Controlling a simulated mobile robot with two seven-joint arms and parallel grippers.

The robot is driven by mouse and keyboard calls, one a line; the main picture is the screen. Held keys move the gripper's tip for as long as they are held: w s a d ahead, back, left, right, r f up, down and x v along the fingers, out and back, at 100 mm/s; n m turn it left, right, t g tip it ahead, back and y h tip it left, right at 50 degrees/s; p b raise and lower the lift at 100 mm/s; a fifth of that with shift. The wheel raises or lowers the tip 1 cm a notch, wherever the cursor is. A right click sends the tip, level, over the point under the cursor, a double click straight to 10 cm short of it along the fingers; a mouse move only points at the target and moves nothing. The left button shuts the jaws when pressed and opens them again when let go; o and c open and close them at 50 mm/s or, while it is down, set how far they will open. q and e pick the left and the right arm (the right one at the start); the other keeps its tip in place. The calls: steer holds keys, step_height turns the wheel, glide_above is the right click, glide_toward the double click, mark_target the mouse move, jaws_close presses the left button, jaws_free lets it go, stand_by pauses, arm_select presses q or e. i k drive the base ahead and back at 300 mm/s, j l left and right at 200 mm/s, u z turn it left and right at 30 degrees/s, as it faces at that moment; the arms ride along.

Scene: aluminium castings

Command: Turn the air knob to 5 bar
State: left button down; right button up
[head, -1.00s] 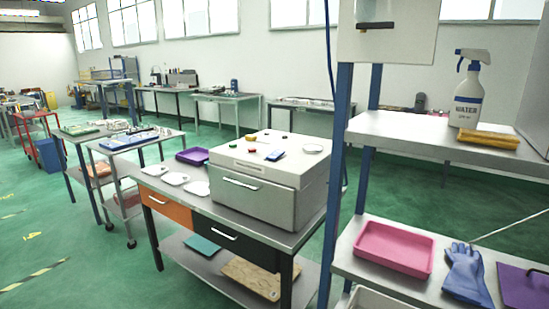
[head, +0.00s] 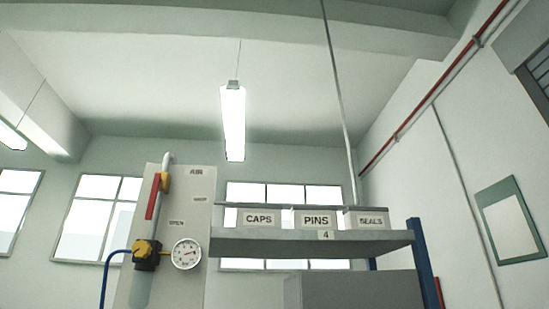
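The air panel (head: 198,215) is a pale upright board at the lower left of the head view, marked AIR at its top. The yellow air knob (head: 146,248) sits on a dark regulator body low on the panel. A round white pressure gauge (head: 186,254) is just to its right; its needle and scale are too small to read. A red-handled valve lever (head: 153,196) with a yellow part is on the pipe above. A blue hose (head: 106,275) runs from the knob's left side. Neither gripper is in view.
A grey shelf (head: 300,247) right of the panel holds bins labelled CAPS (head: 258,219), PINS (head: 316,219) and SEALS (head: 370,220). A blue post (head: 423,265) stands at its right end. Windows, a ceiling lamp (head: 233,122) and a red pipe (head: 430,95) lie beyond.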

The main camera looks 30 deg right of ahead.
mark_target(142, 249)
steer(key=k+j+z, duration=0.2)
steer(key=k+z, duration=0.25)
steer(key=k+j+z, duration=0.1)
steer(key=k+z, duration=0.2)
steer(key=z, duration=0.15)
